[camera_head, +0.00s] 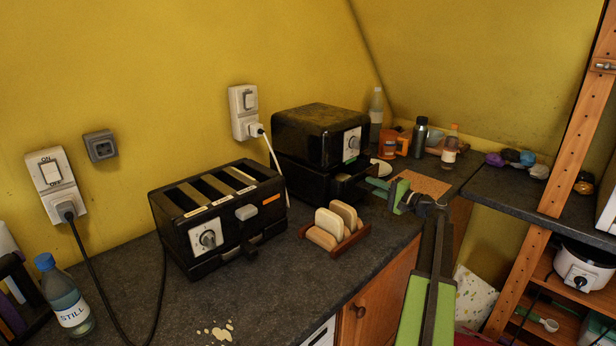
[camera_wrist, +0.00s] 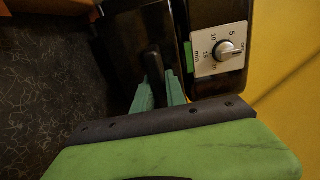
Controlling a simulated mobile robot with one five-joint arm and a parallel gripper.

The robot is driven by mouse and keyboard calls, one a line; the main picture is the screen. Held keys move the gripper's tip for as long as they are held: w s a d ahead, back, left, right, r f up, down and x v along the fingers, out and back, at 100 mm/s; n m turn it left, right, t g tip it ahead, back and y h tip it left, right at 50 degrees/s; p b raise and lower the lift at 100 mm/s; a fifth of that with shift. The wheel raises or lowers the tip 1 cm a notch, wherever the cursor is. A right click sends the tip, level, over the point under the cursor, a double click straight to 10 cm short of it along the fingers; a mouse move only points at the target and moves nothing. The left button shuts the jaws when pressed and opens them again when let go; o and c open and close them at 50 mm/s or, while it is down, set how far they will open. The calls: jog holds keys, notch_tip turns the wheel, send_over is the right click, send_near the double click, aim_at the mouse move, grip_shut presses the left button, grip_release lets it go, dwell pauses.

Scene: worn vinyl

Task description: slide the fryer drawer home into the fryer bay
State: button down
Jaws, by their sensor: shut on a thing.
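The black fryer (camera_head: 318,128) stands against the yellow wall, with a dial on its front. Its dark drawer (camera_head: 312,185) is in the lower part and appears to stick out somewhat past the front; how far is hard to tell. The wrist view shows the drawer (camera_wrist: 122,35) beside the fryer's dial panel (camera_wrist: 220,52). My gripper (camera_head: 374,189) is at the drawer's front. In the wrist view its teal fingers (camera_wrist: 160,90) are shut on the dark drawer handle (camera_wrist: 153,62). The bay's inside is hidden.
A black toaster (camera_head: 218,215) stands left of the fryer. A wooden rack with bread slices (camera_head: 337,224) sits close in front. A bottle (camera_head: 376,108), an orange mug (camera_head: 390,143) and a dark flask (camera_head: 419,138) stand behind. A cork board (camera_head: 425,185) lies to the right.

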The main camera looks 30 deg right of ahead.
aim_at(361, 181)
jog(key=shift+w, duration=0.15)
dwell(0.3)
jog(key=shift+x, duration=2.35)
jog(key=c, duration=1.3)
grip_release()
jog(key=shift+v, duration=3.6)
